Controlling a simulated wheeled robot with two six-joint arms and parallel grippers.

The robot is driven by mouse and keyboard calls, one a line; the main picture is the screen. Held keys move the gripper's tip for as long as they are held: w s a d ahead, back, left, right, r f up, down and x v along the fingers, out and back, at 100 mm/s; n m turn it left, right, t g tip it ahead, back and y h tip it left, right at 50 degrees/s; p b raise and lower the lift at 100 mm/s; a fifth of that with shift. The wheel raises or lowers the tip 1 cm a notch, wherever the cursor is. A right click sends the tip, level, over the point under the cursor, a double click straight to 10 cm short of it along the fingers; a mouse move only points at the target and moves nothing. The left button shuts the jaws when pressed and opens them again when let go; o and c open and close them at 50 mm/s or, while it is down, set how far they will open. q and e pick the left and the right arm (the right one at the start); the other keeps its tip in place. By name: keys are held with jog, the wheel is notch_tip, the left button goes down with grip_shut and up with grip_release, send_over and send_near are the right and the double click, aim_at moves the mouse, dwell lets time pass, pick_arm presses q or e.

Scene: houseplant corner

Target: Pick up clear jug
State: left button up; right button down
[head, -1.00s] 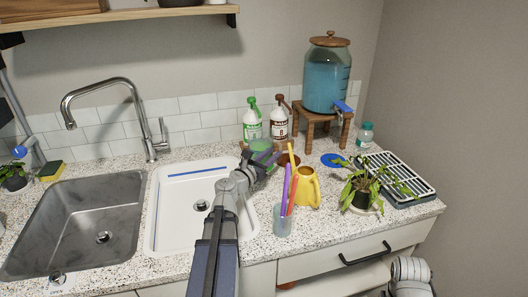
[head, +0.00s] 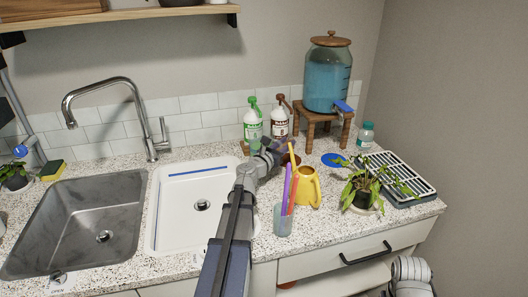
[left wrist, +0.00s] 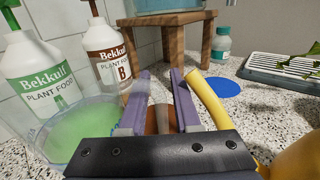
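A clear vessel with green contents (left wrist: 82,130), which looks like the clear jug, stands at the left in the left wrist view, in front of the plant food bottles. In the head view my left arm hides it. My left gripper (head: 284,148) is over the back of the counter. In the left wrist view its two purple fingers (left wrist: 161,85) are apart, just right of the jug. A terracotta-brown thing (left wrist: 160,120) shows between and beyond them. I cannot tell whether a finger touches the jug. My right gripper is out of view.
A yellow watering can (head: 308,188) and a cup (head: 282,222) of colored sticks stand right of my left arm. Green-labeled (head: 252,124) and brown-labeled (head: 280,122) bottles stand behind. A wooden stand (head: 318,120) holds a blue-filled dispenser (head: 326,80). The white sink (head: 180,215) lies left.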

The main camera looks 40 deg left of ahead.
pick_arm(q)
jog(key=shift+c, duration=0.3)
grip_shut()
dwell(1.0)
